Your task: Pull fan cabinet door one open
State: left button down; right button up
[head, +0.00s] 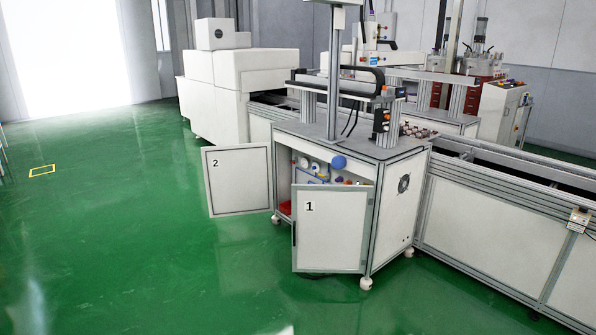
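The fan cabinet (393,208) stands at the middle right, with a round fan (404,184) in its right side. Door one (332,238), a white panel marked 1, stands partly open at the cabinet's front right. A dark handle (294,233) runs along its left edge. Door two (238,182), marked 2, is swung wide out to the left. Between the doors, part of the inside shows, with a blue round part (338,162) and a red item (285,207); door one hides the rest. Neither of my grippers is in view.
The green floor (130,230) is clear in front and to the left. The cabinet stands on white casters (366,283) against the conveyor (500,220), which runs to the right. A white machine (240,85) stands behind. A yellow floor mark (42,171) lies far left.

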aim_at(330, 222)
jog(key=i+u, duration=0.1)
jog(key=i, duration=0.75)
jog(key=i+l+u, duration=0.15)
jog(key=i, duration=0.75)
jog(key=i+j+z, duration=0.15)
jog(key=i, duration=0.35)
jog(key=i+j+z, duration=0.2)
jog(key=i, duration=0.3)
jog(key=i+j+z, duration=0.25)
jog(key=i+z, duration=0.25)
jog(key=i+j+z, duration=0.5)
jog(key=i+l, duration=0.05)
